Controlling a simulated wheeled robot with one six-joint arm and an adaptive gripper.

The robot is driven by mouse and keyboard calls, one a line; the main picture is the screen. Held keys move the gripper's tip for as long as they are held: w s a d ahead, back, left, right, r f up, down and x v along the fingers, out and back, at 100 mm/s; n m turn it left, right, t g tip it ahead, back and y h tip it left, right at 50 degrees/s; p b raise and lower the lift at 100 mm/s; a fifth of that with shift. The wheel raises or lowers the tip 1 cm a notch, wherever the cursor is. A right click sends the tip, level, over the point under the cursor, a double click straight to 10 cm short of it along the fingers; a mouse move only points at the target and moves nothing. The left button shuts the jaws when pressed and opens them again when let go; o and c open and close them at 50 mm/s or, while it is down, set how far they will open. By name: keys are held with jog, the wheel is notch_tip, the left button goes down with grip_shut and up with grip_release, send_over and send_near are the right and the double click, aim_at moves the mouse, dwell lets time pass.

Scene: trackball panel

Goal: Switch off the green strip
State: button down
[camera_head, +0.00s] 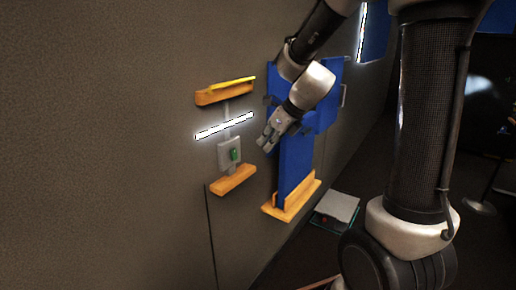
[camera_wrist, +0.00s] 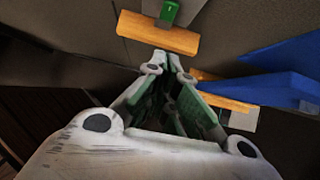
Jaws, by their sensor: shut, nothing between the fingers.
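A lit strip (camera_head: 224,125) glows white, slightly tilted, on the wall in the head view; no green strip shows. Below it is a grey switch plate (camera_head: 224,146) with a green switch (camera_head: 235,155). The green switch also shows at the top edge of the wrist view (camera_wrist: 169,13), partly cut off. My gripper (camera_head: 265,144) is shut and empty, to the right of the switch and apart from it. In the wrist view its fingertips (camera_wrist: 164,62) point toward the wall below the switch. I cannot tell whether the switch is on or off.
Orange wooden ledges sit above (camera_head: 224,95) and below (camera_head: 233,180) the strip and switch. A blue panel (camera_head: 295,165) stands right of them, behind my gripper, on another orange ledge (camera_head: 285,208). A grey box (camera_head: 337,207) lies on the floor. Another lit strip (camera_head: 362,32) glows farther back.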

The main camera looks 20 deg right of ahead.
aim_at(234, 155)
jog(key=w+a+f, duration=0.5)
jog(key=w+f, duration=0.2)
jog(key=shift+w+a+f, duration=0.15)
jog(key=shift+f, duration=0.25)
jog(key=shift+w+a+f, duration=0.15)
jog(key=shift+w+f, duration=0.05)
jog(key=shift+r, duration=0.15)
jog(key=shift+r, duration=0.7)
